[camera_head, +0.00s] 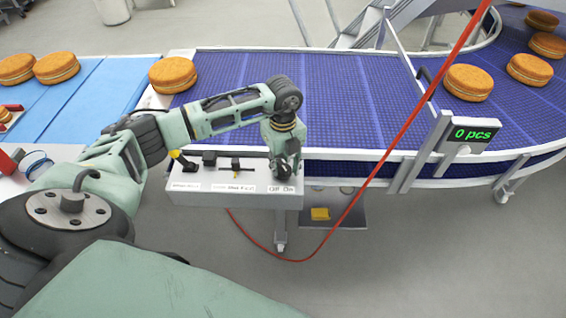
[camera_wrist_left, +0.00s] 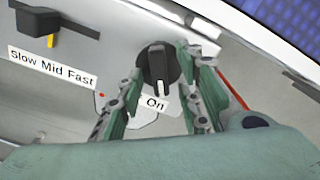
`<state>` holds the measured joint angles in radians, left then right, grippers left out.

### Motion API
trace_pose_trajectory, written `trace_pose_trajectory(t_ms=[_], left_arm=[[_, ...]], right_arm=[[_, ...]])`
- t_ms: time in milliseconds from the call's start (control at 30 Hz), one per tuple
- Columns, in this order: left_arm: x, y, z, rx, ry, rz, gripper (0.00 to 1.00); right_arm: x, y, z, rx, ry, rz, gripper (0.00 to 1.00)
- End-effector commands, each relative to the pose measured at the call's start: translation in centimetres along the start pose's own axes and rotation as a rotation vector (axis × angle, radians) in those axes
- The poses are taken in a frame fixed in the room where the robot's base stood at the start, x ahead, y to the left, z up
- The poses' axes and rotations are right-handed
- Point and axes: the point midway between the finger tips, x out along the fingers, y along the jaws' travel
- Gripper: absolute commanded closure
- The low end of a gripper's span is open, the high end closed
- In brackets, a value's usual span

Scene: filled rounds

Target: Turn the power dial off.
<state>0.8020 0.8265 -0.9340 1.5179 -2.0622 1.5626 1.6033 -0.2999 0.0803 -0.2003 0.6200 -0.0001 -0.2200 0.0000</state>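The power dial (camera_wrist_left: 158,66) is a black round knob with a white pointer mark on the control box (camera_head: 240,195). In the left wrist view its white mark points down, toward the "On" side of a partly covered label (camera_wrist_left: 153,103). My left gripper (camera_wrist_left: 160,95) is open, with one finger on each side of the dial's lower part. I cannot tell whether the fingers touch it. In the head view my left gripper (camera_head: 284,170) is over the right end of the box and hides most of the dial. My right gripper is not in view.
A speed slider (camera_wrist_left: 52,25) labelled "Slow Mid Fast" and a yellow-tipped lever (camera_head: 182,160) share the box. Behind it runs a blue conveyor (camera_head: 330,90) carrying several round filled cakes (camera_head: 173,75). A display (camera_head: 471,134) reads "0 pcs". A red cable (camera_head: 400,135) crosses in front.

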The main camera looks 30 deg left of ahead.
Motion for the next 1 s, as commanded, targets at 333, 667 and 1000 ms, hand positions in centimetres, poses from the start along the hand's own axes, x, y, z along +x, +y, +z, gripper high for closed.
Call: trace_pose_trajectory(t_ms=[333,667,1000], left_arm=[[0.0,0.0,0.0,0.0,0.001,0.0,0.96],[0.0,0.0,0.0,0.006,0.001,-0.001,1.0],[0.1,0.0,0.0,0.133,0.0,-0.003,1.0]], right_arm=[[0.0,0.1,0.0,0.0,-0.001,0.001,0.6],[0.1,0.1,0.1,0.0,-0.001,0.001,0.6],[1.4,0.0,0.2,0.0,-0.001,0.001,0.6]])
